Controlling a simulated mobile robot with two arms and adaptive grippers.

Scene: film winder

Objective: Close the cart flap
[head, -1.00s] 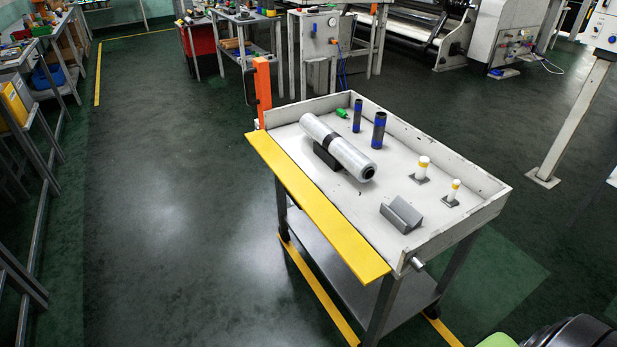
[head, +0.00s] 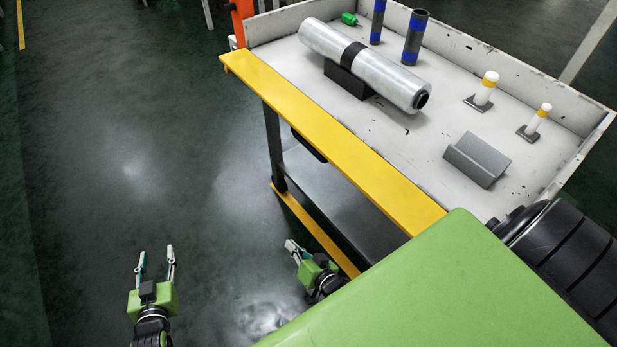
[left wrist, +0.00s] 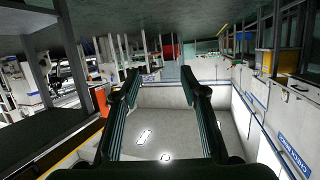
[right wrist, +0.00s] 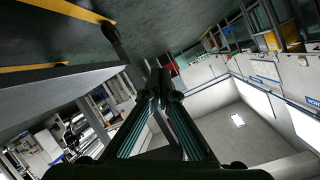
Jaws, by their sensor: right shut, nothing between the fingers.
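The cart flap is a long yellow panel (head: 335,140) along the near-left side of the white cart tray (head: 452,62). It is folded outward, roughly level with the tray floor, so that side has no raised wall. My left gripper (head: 157,258) is open and empty over the floor, left of the cart and apart from the flap. Its spread fingers also show in the left wrist view (left wrist: 165,82). My right gripper (head: 291,246) is shut and empty, below and left of the flap's near end. Its closed fingers show in the right wrist view (right wrist: 160,84).
The tray holds a film roll (head: 372,66) on a dark cradle, blue-banded tubes (head: 415,38), a green piece (head: 349,19), white-yellow pegs (head: 486,88) and a grey V-block (head: 476,158). An orange post (head: 241,20) stands at the flap's far end. Floor on the left is clear.

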